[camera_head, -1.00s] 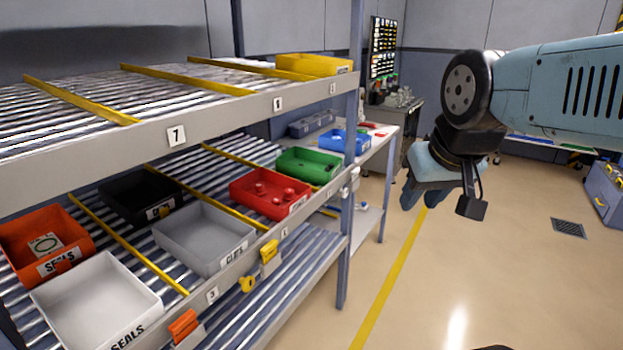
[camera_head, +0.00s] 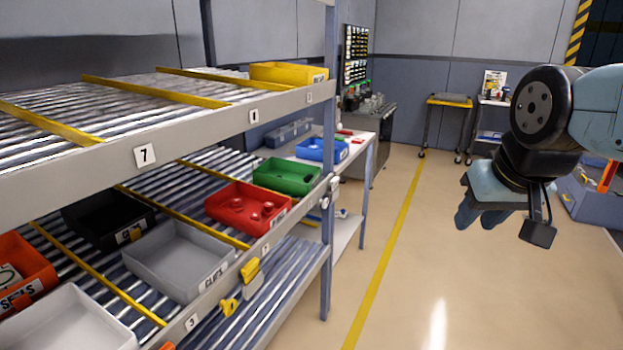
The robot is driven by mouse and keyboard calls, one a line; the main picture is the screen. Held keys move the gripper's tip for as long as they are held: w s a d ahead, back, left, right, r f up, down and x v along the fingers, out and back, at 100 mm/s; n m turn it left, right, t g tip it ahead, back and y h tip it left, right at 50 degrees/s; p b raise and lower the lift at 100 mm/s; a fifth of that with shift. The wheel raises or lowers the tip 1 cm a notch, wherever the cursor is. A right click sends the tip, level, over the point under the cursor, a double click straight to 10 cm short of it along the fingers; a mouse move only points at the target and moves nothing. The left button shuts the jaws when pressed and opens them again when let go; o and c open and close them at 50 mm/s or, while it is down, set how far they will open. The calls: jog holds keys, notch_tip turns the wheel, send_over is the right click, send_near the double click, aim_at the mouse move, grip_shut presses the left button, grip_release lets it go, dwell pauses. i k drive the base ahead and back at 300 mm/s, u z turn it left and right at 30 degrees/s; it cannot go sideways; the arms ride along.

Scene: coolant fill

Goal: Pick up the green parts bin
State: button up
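The green parts bin (camera_head: 288,178) sits on the middle roller shelf of the rack, at its far right end, just behind the red bin. My gripper (camera_head: 478,218) hangs at the right over open floor, well apart from the rack and the green bin. Its fingers point down and to the left, and nothing shows between them. The fingers overlap from this side, so I cannot tell how far apart they are.
A red bin (camera_head: 247,208), grey bin (camera_head: 180,260) and black bin (camera_head: 108,218) share the shelf. A rack post (camera_head: 328,200) stands right of the green bin. A blue bin (camera_head: 322,150) is on the bench behind. The floor (camera_head: 400,290) is clear right of the rack.

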aim_at(292, 183)
jog(key=z, duration=0.15)
jog(key=i, duration=1)
jog(key=u, duration=0.05)
